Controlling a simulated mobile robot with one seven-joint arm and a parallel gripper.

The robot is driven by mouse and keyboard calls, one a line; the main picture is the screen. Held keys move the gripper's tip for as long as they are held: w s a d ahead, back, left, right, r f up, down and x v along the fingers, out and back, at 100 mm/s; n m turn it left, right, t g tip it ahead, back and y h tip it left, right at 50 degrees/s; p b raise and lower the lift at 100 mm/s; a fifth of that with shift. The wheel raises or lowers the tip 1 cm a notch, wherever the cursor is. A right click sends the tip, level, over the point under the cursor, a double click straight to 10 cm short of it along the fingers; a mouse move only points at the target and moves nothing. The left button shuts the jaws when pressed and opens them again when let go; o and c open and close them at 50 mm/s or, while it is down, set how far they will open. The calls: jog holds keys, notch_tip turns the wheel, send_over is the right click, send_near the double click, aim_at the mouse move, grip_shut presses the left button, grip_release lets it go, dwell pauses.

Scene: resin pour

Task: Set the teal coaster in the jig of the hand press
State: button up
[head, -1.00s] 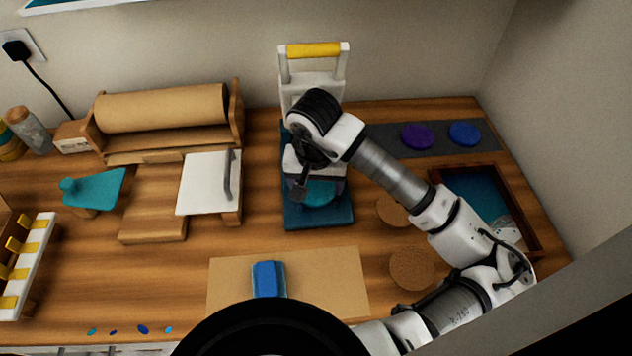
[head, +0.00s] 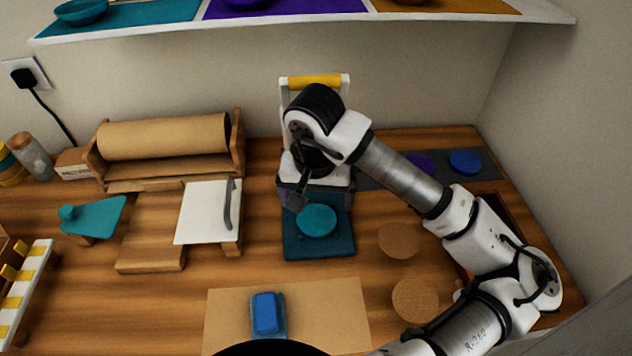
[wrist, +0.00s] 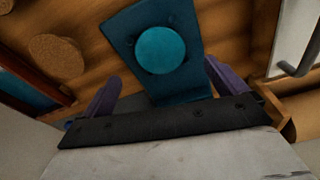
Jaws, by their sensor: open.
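The teal coaster (head: 317,220) lies flat on the dark teal base (head: 320,249) of the hand press. It also shows in the wrist view (wrist: 161,49), among small dark pegs on the base (wrist: 192,80); I cannot tell if it is fully seated between them. The press has a white frame with a yellow handle bar (head: 315,81), raised at the back. My gripper (head: 314,190) is open and empty behind the coaster, apart from it. Its two purple fingers show in the wrist view (wrist: 161,78) with nothing between them. My wrist hides the middle of the press.
Cork discs (head: 400,240) lie right of the press. Purple (head: 421,163) and blue (head: 465,162) discs lie on a grey strip behind. A white-lidded wooden box (head: 208,212) stands to the left. A blue block (head: 265,313) sits on brown paper in front. A shelf (head: 300,24) hangs above.

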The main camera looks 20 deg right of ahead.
jog(key=r, duration=0.5)
jog(key=shift+s+a+r, duration=0.15)
jog(key=shift+s+r, duration=0.15)
jog(key=shift+r, duration=0.1)
